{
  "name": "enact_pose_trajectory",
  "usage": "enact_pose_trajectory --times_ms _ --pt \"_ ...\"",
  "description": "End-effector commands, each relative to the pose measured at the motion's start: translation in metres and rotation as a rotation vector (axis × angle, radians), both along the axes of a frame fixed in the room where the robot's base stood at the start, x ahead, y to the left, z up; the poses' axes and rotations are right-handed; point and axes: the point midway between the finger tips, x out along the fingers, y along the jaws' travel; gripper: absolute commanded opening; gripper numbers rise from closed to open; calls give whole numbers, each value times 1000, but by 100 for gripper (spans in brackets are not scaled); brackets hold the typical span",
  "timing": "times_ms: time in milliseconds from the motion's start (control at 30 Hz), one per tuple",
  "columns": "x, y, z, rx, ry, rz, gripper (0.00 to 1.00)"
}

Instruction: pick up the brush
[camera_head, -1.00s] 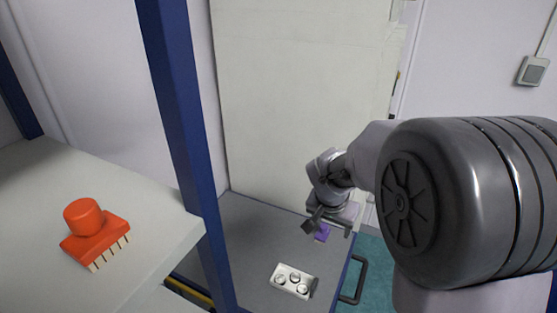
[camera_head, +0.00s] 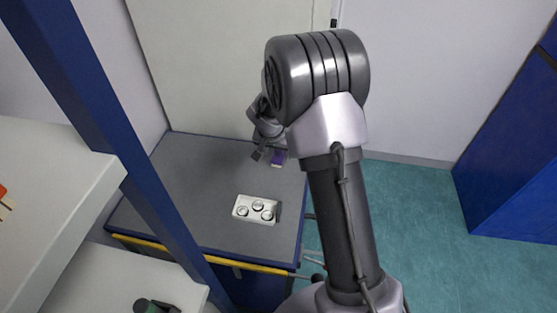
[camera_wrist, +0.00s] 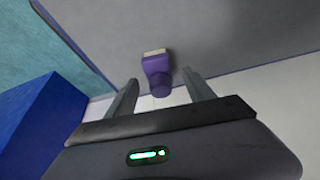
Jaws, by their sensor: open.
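A purple brush (camera_head: 278,159) stands on the grey table top, near its back right edge. The wrist view shows this purple brush (camera_wrist: 157,72) with a pale bristle end at its far side and a rounded handle towards me. My gripper (camera_wrist: 160,82) is open, with one finger on each side of the handle; I cannot tell whether either touches it. In the head view my gripper (camera_head: 266,156) is small and close beside the brush, partly behind my arm. An orange-red brush (camera_head: 3,194) is cut off at the left edge, on the upper pale shelf.
A white holder (camera_head: 242,218) with three round parts sits on the grey table (camera_head: 190,190). A blue post (camera_head: 110,130) rises beside the pale shelf (camera_head: 60,165). A dark green object (camera_head: 153,307) sits on a lower shelf. A blue cabinet (camera_head: 515,150) stands right, beyond open floor.

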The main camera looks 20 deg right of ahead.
Motion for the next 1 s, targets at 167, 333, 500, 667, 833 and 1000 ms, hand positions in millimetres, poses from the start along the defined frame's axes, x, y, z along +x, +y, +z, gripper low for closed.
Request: enact_pose_trajectory --times_ms 167,333,500,667,833,1000 --pt "5 -5 -16 0 0 -1 62" --pt "5 -5 -15 0 0 0 48" --pt "5 -5 -15 0 0 0 15" --pt "5 -5 -15 0 0 0 0" --pt "5 -5 -14 0 0 0 0" --pt "5 -5 0 -1 -2 -1 0"
